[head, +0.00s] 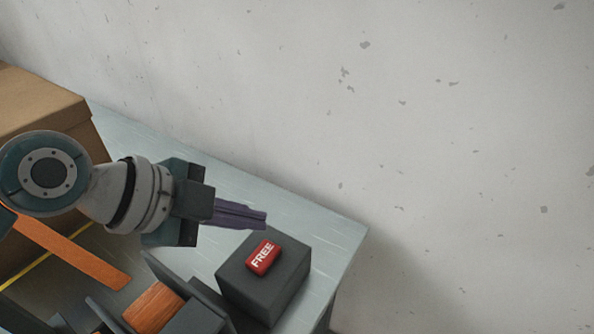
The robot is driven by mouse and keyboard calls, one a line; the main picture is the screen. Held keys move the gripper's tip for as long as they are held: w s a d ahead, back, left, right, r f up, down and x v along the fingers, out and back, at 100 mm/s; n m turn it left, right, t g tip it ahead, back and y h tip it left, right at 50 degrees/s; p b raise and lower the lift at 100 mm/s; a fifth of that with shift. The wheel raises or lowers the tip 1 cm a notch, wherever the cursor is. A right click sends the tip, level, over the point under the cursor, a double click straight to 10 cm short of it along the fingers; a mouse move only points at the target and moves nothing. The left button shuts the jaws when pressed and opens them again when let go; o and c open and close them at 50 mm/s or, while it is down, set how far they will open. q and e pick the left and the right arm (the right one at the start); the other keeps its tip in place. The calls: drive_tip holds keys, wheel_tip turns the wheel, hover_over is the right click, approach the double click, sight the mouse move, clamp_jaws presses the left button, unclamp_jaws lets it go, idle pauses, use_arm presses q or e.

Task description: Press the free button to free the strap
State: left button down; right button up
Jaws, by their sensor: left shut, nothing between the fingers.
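The red free button (263,258), marked "FREE" in white, sits on top of a dark grey box (284,283) near the right end of the table. My left gripper (265,219) reaches in from the left with its purple fingers closed together and empty. In the picture its fingertips are just above the button; I cannot tell the exact gap. An orange strap (72,252) lies at the lower left and runs toward a dark fixture (185,294). An orange-brown piece (153,306) shows inside the fixture. My right gripper is not in view.
A cardboard box (38,103) stands at the left behind my arm. The pale table (330,240) ends just right of the button box. A speckled grey wall (420,130) rises behind. The table's back right part is clear.

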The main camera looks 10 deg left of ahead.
sight(255, 257)
use_arm(q)
drive_tip(key=shift+f+b, duration=1.6)
drive_tip(key=shift+f, duration=0.6)
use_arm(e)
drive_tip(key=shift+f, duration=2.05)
use_arm(q)
drive_tip(key=shift+f, duration=0.1)
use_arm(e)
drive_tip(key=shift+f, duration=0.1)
use_arm(q)
drive_tip(key=shift+f+b, duration=0.3)
drive_tip(key=shift+b, duration=0.1)
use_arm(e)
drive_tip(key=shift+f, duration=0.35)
use_arm(q)
drive_tip(key=shift+f+b, duration=0.55)
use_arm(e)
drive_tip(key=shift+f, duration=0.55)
use_arm(q)
drive_tip(key=shift+r, duration=0.15)
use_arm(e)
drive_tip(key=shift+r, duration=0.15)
use_arm(q)
drive_tip(key=shift+r+p, duration=0.85)
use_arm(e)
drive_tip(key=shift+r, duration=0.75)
